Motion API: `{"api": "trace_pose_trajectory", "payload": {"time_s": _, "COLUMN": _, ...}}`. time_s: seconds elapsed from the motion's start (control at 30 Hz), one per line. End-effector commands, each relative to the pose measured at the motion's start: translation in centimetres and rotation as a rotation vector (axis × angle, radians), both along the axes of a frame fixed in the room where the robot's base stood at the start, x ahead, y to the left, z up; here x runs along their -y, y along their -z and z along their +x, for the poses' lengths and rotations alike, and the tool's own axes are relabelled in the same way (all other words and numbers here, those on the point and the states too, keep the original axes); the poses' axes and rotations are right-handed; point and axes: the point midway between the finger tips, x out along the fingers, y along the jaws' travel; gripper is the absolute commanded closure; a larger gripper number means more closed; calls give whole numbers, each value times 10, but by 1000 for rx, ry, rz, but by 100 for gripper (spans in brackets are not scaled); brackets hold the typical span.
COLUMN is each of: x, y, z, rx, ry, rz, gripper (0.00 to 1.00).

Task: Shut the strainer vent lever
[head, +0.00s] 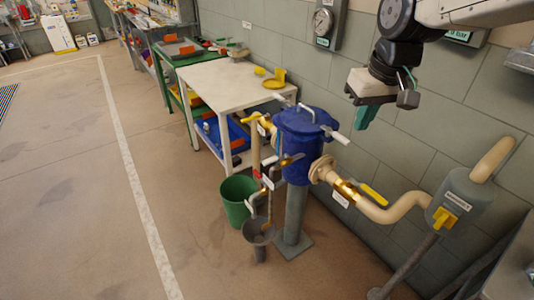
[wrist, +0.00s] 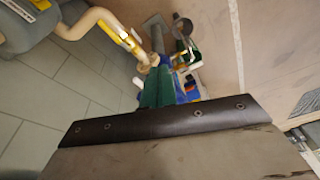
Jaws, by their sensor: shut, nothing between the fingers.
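The blue strainer (head: 298,140) stands upright on a grey post, with a lid and white-ended handles on top. It also shows partly in the wrist view (wrist: 187,94), mostly hidden behind my fingers. A small lever (head: 291,160) sits on the strainer's front side, by the thin drain pipe. The labels are too small to read, so I cannot tell which lever is the vent lever. My gripper (head: 363,116) is shut and empty, above and to the right of the strainer, apart from it. Its green fingers (wrist: 160,90) are together in the wrist view.
A beige pipe (head: 382,213) with a yellow lever (head: 373,195) runs right to a grey box (head: 455,199) with a yellow knob. A green bucket (head: 237,199) and a grey funnel (head: 259,233) stand in front. A white table (head: 216,84) is behind left. Floor at left is clear.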

Motion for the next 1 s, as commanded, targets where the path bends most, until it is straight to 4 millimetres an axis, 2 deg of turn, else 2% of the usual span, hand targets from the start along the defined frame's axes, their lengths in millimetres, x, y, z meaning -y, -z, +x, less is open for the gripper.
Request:
{"api": "trace_pose_trajectory", "payload": {"time_s": 0.03, "x": -15, "y": 10, "z": 27, "rx": 1, "ry": -34, "rz": 1, "gripper": 100}}
{"api": "trace_pose_trajectory", "payload": {"time_s": 0.1, "x": -35, "y": 23, "z": 61, "rx": 17, "ry": -75, "rz": 7, "gripper": 100}}
{"api": "trace_pose_trajectory", "payload": {"time_s": 0.17, "x": -54, "y": 37, "z": 89, "rx": 29, "ry": -108, "rz": 12, "gripper": 100}}
{"api": "trace_pose_trajectory", "payload": {"time_s": 0.3, "x": -100, "y": 78, "z": 149, "rx": 60, "ry": -187, "rz": 20, "gripper": 100}}
{"api": "trace_pose_trajectory", "payload": {"time_s": 0.4, "x": -133, "y": 111, "z": 183, "rx": 81, "ry": -236, "rz": 26, "gripper": 100}}
{"api": "trace_pose_trajectory", "payload": {"time_s": 0.5, "x": -161, "y": 143, "z": 208, "rx": 99, "ry": -277, "rz": 28, "gripper": 100}}
{"api": "trace_pose_trajectory", "payload": {"time_s": 0.6, "x": -181, "y": 166, "z": 224, "rx": 114, "ry": -307, "rz": 31, "gripper": 100}}
{"api": "trace_pose_trajectory", "payload": {"time_s": 0.7, "x": -194, "y": 182, "z": 233, "rx": 123, "ry": -323, "rz": 32, "gripper": 100}}
{"api": "trace_pose_trajectory", "payload": {"time_s": 0.8, "x": -199, "y": 188, "z": 236, "rx": 127, "ry": -330, "rz": 34, "gripper": 100}}
{"api": "trace_pose_trajectory", "payload": {"time_s": 1.0, "x": -199, "y": 189, "z": 237, "rx": 129, "ry": -331, "rz": 34, "gripper": 100}}
